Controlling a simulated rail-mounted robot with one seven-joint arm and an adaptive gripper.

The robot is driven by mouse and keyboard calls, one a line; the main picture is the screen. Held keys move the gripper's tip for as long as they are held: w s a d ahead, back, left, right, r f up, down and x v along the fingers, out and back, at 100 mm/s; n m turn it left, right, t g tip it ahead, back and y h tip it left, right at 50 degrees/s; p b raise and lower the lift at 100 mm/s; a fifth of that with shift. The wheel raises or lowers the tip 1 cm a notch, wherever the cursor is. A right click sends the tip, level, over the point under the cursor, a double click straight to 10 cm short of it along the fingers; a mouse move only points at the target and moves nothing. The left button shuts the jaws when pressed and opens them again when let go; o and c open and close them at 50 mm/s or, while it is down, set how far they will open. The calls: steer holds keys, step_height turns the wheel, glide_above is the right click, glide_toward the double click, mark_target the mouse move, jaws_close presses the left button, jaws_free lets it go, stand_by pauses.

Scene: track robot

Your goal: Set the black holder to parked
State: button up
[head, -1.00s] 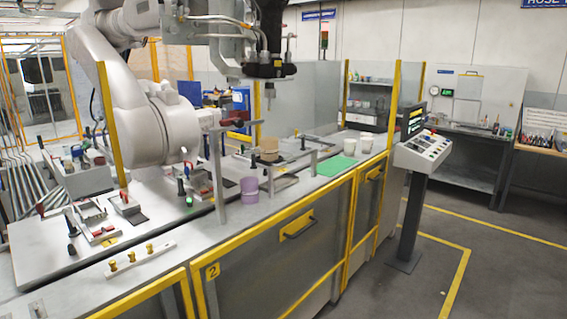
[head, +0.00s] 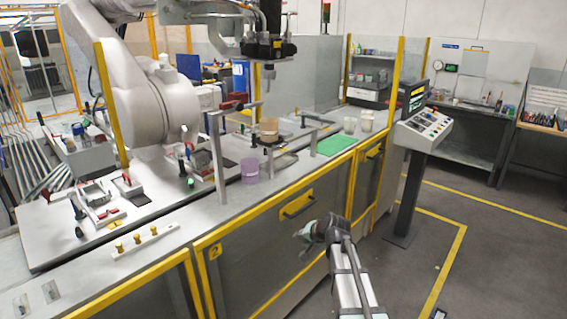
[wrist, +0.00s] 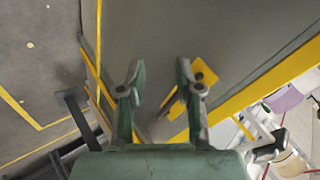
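I cannot tell for certain which thing is the black holder. Several clamps with black or red handles stand on the metal bench (head: 205,211). One upright black handle (head: 180,164) is near the bench's middle, and a black-knobbed piece (head: 79,231) is at its left end. A bar with black ends (head: 316,118) lies across a raised frame further right. My gripper (head: 304,240) is in front of the bench's grey front panels, apart from all of these. In the wrist view my gripper (wrist: 159,80) has its two green-padded fingers apart with nothing between them.
A purple cup (head: 250,171), a brown round piece (head: 269,130), a green mat (head: 331,145) and white cups (head: 366,120) stand on the bench. A large grey robot arm (head: 150,105) hangs over it. A control console (head: 421,130) stands right of the bench. Floor on the right is clear.

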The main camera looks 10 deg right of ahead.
mark_target(284, 145)
steer(key=w+d+r+m+t+y, duration=0.1)
steer(key=w+r+m+t, duration=0.4)
steer(key=r, duration=0.9)
steer(key=w+d+r+m+t, duration=0.15)
steer(key=w+r, duration=0.55)
steer(key=r, duration=0.7)
steer(key=shift+m+t, duration=0.35)
steer(key=shift+m, duration=0.1)
steer(key=p+x, duration=0.2)
steer(key=x, duration=0.6)
steer(key=p+x, duration=0.3)
steer(key=x, duration=0.5)
steer(key=shift+s+a+f, duration=0.15)
steer(key=shift+f, duration=0.05)
steer(key=shift+w+a+f+p, duration=0.25)
steer(key=shift+w+p, duration=0.15)
steer(key=shift+w, duration=0.2)
jaws_close()
